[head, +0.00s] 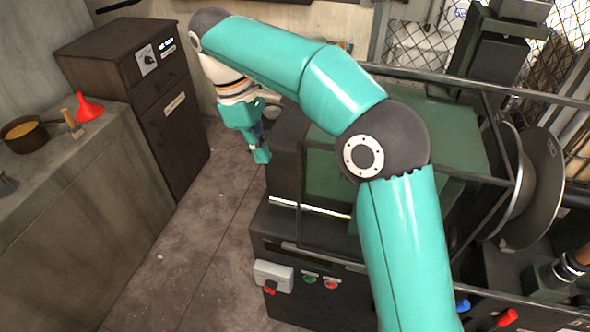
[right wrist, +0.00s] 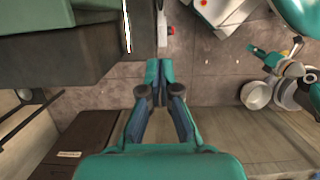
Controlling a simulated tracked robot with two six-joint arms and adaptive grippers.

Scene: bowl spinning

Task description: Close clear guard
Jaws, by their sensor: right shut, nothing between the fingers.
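The clear guard (head: 478,175) is a thin dark frame with see-through panes over the green machine in the head view. My right arm crosses in front of it and hides much of its middle. I cannot tell how far it is closed. My right gripper (head: 260,152) is shut and empty, at the left end of the machine, beside its dark housing. In the right wrist view the right gripper's fingertips (right wrist: 158,68) are together above the floor, just right of the machine. What seems to be my left gripper (right wrist: 260,53) shows small at the right; its jaws are unclear.
The machine front has a white switch box (head: 274,276), a green button (head: 310,279) and a red button (head: 331,283). A dark cabinet (head: 180,130) and a counter (head: 85,200) with a red funnel (head: 90,108) and a pan (head: 25,134) stand left. Floor between is clear.

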